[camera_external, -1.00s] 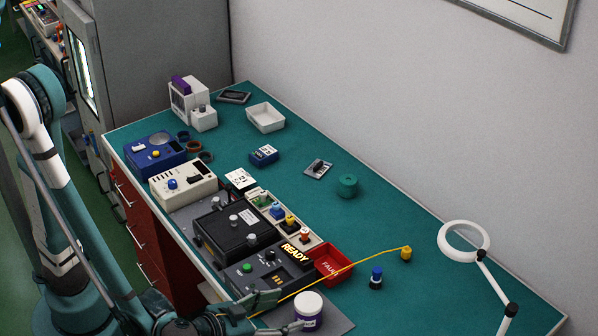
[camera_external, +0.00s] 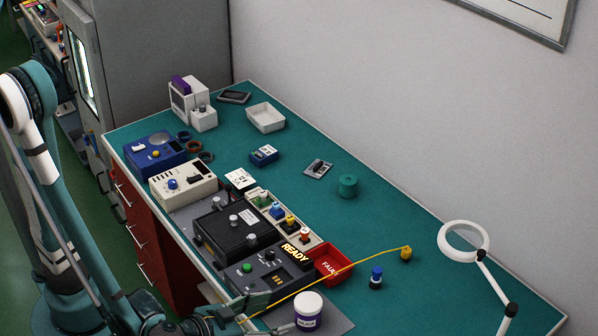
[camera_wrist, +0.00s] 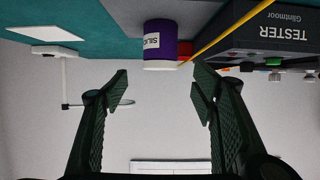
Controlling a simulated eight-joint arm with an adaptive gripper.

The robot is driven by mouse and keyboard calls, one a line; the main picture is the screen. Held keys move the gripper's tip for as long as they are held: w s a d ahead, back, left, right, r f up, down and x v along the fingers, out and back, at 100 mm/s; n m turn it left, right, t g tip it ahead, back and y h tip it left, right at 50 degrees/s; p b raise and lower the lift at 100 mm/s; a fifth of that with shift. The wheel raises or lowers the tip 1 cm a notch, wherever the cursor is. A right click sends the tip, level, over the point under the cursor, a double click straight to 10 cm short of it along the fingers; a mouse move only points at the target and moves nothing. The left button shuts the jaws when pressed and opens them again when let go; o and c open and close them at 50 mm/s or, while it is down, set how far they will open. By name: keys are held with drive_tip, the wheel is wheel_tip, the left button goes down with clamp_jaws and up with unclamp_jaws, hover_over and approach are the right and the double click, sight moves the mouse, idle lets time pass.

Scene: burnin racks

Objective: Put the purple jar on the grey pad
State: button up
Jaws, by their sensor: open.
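The purple jar (camera_external: 308,318) has a white lid and a white label. It stands upright at the near end of the bench, beside the tester. In the wrist view, which is upside down, the jar (camera_wrist: 154,45) lies ahead, between and beyond my fingertips. My gripper (camera_external: 262,315) is open and empty, to the left of the jar and apart from it. Both fingers of the gripper (camera_wrist: 160,88) show in the wrist view. A pale flat square (camera_wrist: 45,33) on the bench may be the grey pad; its colour looks light grey to white.
The black tester (camera_external: 270,272) stands close to the jar, with a yellow cable (camera_external: 350,265) running from it across the bench. A red FAULT bin (camera_external: 333,264), a blue-topped peg (camera_external: 375,278) and a ring lamp (camera_external: 464,241) are nearby. The right part of the bench is mostly clear.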

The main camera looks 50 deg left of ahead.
drive_tip(key=shift+a, duration=0.1)
idle(0.3)
